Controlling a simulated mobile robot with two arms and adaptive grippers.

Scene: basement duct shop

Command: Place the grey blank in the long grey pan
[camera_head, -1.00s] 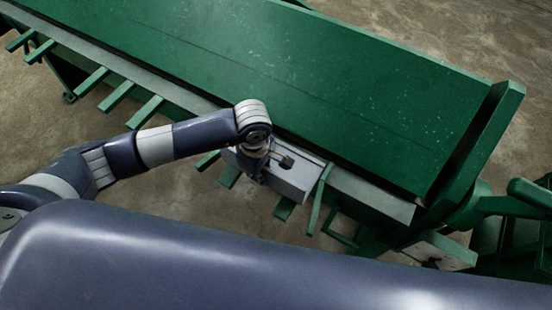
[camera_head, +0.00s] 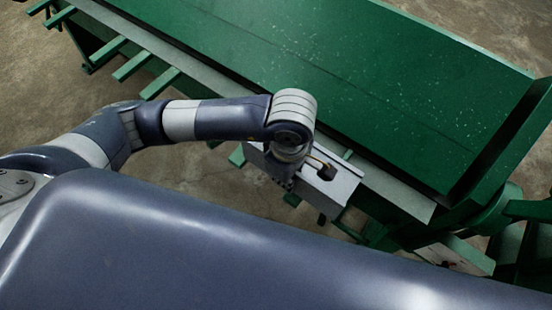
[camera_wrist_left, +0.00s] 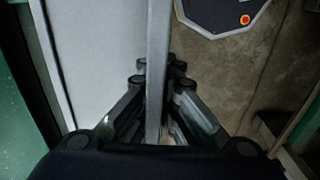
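A grey piece (camera_head: 340,190), which looks like the grey blank, hangs in front of the green machine's front edge in the head view. My left gripper (camera_wrist_left: 158,78) is above it, with its fingers on both sides of its upright grey edge (camera_wrist_left: 158,35) in the left wrist view. The fingers look closed on that edge. The head view hides the fingertips behind the wrist. A broad pale grey face (camera_wrist_left: 100,50) lies left of the edge; I cannot tell whether it belongs to the same piece. I cannot pick out the long grey pan for certain. My right gripper is out of view.
A big green machine (camera_head: 390,90) crosses the view, with a grey strip (camera_head: 398,194) along its front. Green brackets (camera_head: 132,66) stick out below the strip. More green framework stands at the right. Bare concrete floor (camera_head: 60,105) shows at left.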

